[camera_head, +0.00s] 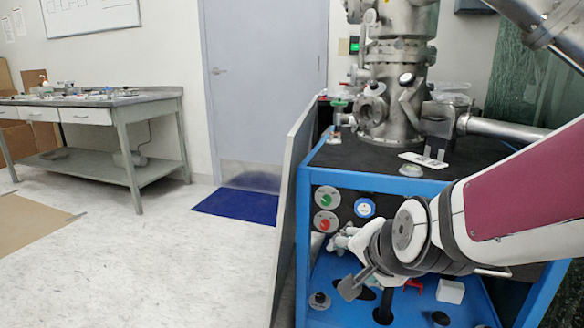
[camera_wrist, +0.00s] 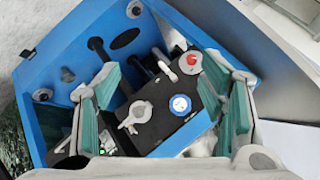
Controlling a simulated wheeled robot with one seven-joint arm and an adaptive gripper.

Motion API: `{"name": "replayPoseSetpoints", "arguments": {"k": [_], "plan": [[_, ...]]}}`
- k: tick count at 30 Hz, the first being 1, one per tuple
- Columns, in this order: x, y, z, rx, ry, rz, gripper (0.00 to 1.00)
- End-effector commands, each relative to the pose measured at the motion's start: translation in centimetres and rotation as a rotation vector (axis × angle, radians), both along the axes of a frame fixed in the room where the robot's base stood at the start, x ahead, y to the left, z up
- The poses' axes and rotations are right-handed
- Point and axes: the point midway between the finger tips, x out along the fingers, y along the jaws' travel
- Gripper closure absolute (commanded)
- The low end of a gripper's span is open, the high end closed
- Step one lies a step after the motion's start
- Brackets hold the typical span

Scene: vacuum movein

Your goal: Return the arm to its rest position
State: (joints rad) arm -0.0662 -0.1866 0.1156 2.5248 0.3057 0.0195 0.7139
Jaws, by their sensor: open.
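My arm (camera_head: 520,205), maroon and white, reaches in from the right in the head view. Its wrist is in front of the blue-framed vacuum cart (camera_head: 375,181) and hides part of the cart's front. In the wrist view my gripper (camera_wrist: 160,100) is open, with its two greenish finger pads wide apart and nothing between them in its grasp. Beyond the pads are the cart's black panel (camera_wrist: 168,125), a round blue-and-white gauge (camera_wrist: 180,105), a red knob (camera_wrist: 191,59) and a grey knob (camera_wrist: 134,117).
A steel vacuum chamber (camera_head: 395,85) stands on the cart's top. An open grey door panel (camera_head: 290,200) is at the cart's left side. A workbench (camera_head: 95,98) stands far left. The floor between is clear, with a blue mat (camera_head: 236,206) by the door.

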Motion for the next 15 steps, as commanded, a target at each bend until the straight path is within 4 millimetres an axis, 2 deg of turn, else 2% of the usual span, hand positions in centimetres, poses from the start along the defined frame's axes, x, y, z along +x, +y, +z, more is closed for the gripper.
{"name": "replayPoseSetpoints", "arguments": {"k": [1, 5, 9, 15], "plan": [[-1.8, -0.4, 0.6, -0.043, 0.036, 0.053, 0.36], [-7.1, -1.4, 1.0, -0.163, 0.164, 0.213, 0.36], [-13.4, -3.1, 1.5, -0.279, 0.305, 0.382, 0.36], [-21.2, -5.3, 2.2, -0.383, 0.474, 0.570, 0.36]]}}
